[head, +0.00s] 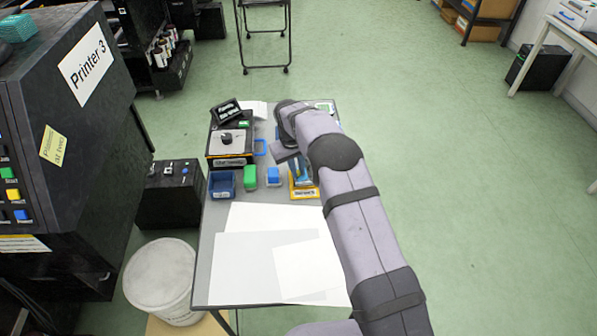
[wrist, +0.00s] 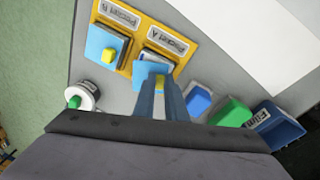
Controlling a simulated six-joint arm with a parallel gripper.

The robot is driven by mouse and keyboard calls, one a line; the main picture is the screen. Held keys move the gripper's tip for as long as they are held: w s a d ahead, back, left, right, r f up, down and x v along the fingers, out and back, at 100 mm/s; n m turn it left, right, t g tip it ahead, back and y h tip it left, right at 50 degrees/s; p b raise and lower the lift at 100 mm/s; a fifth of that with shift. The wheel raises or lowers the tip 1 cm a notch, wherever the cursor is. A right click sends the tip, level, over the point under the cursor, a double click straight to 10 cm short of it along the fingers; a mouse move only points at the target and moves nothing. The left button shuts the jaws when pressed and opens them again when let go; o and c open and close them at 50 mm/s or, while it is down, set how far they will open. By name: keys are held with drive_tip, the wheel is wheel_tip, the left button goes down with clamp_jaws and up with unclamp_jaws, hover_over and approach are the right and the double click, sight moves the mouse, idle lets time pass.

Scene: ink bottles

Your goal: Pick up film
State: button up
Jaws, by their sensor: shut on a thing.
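A yellow holder (wrist: 127,66) has two slots labelled Pocket A and Pocket B. A light blue film with a yellow tab (wrist: 94,43) sits at Pocket B. Another light blue film (wrist: 143,73) with a yellow tab is at Pocket A. My gripper (wrist: 160,84) is shut on this film at its tab, between the grey fingers. I cannot tell whether the film is still in the pocket or just above it. In the head view the holder (head: 304,195) is partly covered by my arm, and the fingertips are hard to make out.
A blue bin labelled Film (wrist: 280,127), a green block (wrist: 232,112) and a blue block (wrist: 199,100) stand beside the holder. A white bottle with a green cap (wrist: 86,95) is at left. White sheets (head: 255,265) cover the table's near part.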

wheel_tip(320, 180, up, 14)
drive_tip(key=p, duration=0.3)
drive_tip(key=shift+r, duration=0.25)
idle(0.8)
